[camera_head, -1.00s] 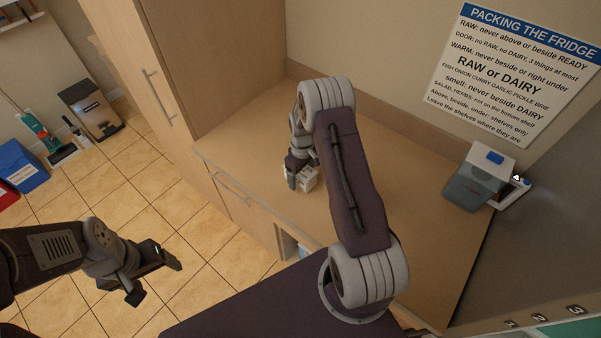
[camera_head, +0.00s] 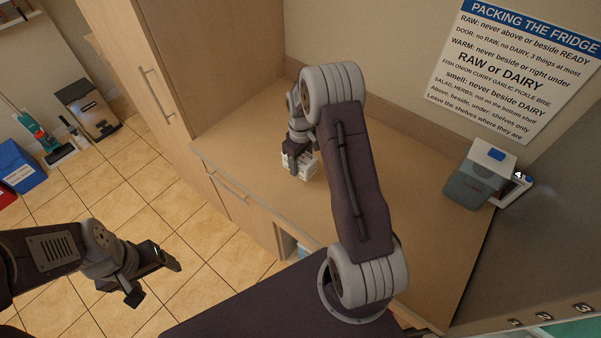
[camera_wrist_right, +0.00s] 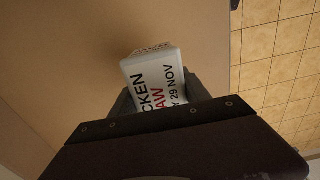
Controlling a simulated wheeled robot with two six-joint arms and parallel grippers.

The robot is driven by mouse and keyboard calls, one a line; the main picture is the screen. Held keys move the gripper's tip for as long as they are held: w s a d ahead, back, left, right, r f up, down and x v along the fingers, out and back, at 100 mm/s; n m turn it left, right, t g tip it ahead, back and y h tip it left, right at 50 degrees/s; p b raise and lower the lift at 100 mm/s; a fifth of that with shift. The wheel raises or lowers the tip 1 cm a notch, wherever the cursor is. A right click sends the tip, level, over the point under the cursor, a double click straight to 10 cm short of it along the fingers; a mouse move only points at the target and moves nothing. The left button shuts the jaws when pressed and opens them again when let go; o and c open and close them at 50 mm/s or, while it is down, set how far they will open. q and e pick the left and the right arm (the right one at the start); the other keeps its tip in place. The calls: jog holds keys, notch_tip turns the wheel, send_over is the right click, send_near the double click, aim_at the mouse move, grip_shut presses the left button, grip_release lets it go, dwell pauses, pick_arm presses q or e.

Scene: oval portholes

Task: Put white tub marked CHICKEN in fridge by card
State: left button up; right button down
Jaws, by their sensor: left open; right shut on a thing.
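The white tub (camera_head: 307,164) is in my right gripper (camera_head: 298,160), over the wooden counter towards its left end. In the right wrist view the tub (camera_wrist_right: 152,75) shows black and red print reading "CKEN", "AW" and "29 NOV"; the rest is hidden by the gripper (camera_wrist_right: 155,98). The right gripper is shut on it. I cannot tell how far the tub is above the counter. My left gripper (camera_head: 152,276) is open and empty over the tiled floor. The packing card (camera_head: 515,68) hangs on the wall at the upper right. The fridge's inside is not in view.
A grey box with a white and blue lid (camera_head: 480,175) stands at the counter's right, beside a small device reading 4 (camera_head: 518,184). The counter's middle (camera_head: 420,165) is mostly clear. A tall wooden cabinet (camera_head: 150,70) stands at the left. A bin (camera_head: 88,108) stands on the floor.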

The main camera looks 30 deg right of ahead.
notch_tip(320, 180, up, 4)
jog(key=shift+r, duration=0.2)
